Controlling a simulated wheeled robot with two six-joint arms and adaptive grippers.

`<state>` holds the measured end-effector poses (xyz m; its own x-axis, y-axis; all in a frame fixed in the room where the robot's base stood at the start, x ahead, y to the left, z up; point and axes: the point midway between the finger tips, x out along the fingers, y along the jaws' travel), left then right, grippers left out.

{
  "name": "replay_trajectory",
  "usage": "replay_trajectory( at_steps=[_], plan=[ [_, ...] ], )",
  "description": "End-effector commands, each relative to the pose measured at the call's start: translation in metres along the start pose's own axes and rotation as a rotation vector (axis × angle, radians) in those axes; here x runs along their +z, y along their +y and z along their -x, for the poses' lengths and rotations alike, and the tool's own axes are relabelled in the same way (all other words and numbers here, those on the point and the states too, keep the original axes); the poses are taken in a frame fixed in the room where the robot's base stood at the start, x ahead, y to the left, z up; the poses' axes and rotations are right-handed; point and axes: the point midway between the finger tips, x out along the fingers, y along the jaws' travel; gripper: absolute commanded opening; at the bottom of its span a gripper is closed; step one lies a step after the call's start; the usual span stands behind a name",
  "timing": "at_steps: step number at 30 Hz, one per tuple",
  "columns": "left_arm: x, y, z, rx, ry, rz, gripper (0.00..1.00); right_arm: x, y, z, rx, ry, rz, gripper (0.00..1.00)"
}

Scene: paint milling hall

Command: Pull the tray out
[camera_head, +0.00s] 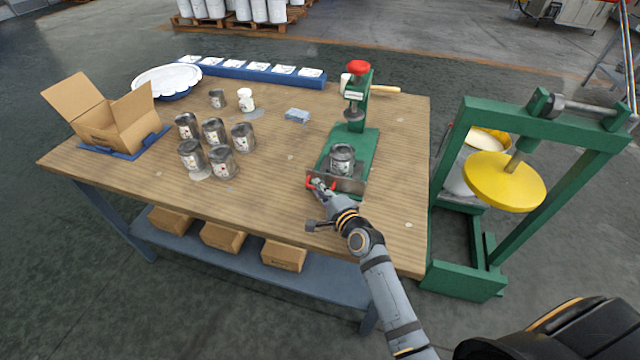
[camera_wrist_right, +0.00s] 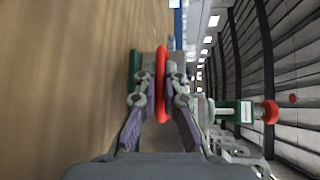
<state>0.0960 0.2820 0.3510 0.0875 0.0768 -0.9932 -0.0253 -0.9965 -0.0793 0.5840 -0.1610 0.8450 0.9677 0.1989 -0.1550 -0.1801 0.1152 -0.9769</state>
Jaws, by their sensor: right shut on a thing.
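The tray (camera_head: 352,186) is a grey metal piece with a red handle (camera_head: 309,182) at its front, on the green base of a small press (camera_head: 356,110). A grey paint can (camera_head: 342,158) stands upright on it. My right gripper (camera_head: 318,186) is at the tray's front left, shut on the red handle. In the right wrist view the red handle (camera_wrist_right: 160,65) runs between the two fingers of the right gripper (camera_wrist_right: 161,98). The back of the tray is hidden by the can. My left gripper is in neither view.
Several grey cans (camera_head: 214,131) stand left on the wooden table (camera_head: 270,195), with an open cardboard box (camera_head: 115,125) beyond. A green frame with a yellow disc (camera_head: 505,182) stands right of the table. The table is clear in front of the tray.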

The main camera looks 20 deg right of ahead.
Motion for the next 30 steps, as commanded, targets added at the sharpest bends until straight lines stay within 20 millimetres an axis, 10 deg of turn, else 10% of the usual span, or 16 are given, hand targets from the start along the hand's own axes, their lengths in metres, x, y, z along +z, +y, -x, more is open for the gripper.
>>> replay_trajectory(
  at_steps=[17, 20, 30],
  plan=[
    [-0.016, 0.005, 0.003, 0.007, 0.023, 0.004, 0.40, 0.006, 0.003, 0.005, 0.003, -0.002, -0.003, 0.00],
    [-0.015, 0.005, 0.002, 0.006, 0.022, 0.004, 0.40, 0.006, 0.003, 0.005, 0.004, -0.002, -0.003, 0.17],
    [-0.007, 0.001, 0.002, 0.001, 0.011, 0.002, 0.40, 0.005, 0.002, 0.010, 0.001, 0.000, -0.001, 0.19]
  ],
)
